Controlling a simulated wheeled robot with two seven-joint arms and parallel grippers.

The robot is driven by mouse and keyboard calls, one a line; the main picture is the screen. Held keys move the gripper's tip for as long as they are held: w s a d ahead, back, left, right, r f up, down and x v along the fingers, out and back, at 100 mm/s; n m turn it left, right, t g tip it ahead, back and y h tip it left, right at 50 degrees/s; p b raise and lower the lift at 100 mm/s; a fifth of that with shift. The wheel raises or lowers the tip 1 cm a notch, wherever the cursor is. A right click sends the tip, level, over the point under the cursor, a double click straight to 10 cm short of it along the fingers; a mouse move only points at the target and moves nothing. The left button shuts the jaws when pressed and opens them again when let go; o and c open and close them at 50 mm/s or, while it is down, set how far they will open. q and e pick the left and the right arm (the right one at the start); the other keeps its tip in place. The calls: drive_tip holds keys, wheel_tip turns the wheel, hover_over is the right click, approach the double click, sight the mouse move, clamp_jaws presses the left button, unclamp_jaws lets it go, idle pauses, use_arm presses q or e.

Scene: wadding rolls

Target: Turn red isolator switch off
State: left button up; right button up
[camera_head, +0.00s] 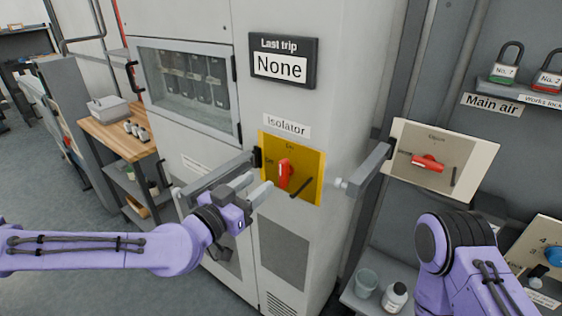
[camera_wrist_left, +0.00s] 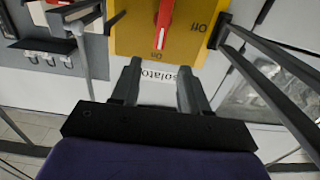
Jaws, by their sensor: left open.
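The red isolator switch (camera_head: 285,174) sits on a yellow plate (camera_head: 309,168) under the "Isolator" label on the grey cabinet. Its handle stands roughly upright, its white mark toward "On"; "Off" is to its left. In the left wrist view, turned over, the red handle (camera_wrist_left: 165,16) lies beyond the fingers on the yellow plate (camera_wrist_left: 190,40), partly cut by the top edge. My left gripper (camera_head: 253,188) is open and empty, in front of and slightly left of the switch; its fingers (camera_wrist_left: 158,82) appear apart from the handle. My right gripper is out of view.
A grey bar (camera_head: 222,172) juts out left of the yellow plate, close to my left gripper. Another bar (camera_head: 368,170) juts out beside the "Main air" panel (camera_head: 465,165), which has its own red handle (camera_head: 428,163). A wooden-topped cart (camera_head: 117,138) stands at left.

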sight(280, 168)
use_arm(q)
drive_tip(key=p+x, duration=0.1)
drive_tip(key=x, duration=0.4)
drive_tip(key=p+x, duration=0.2)
drive_tip(key=x, duration=0.3)
drive_tip(key=shift+d+f, duration=0.1)
drive_tip(key=shift+f, duration=0.1)
drive_tip(key=shift+c, duration=0.3)
clamp_jaws()
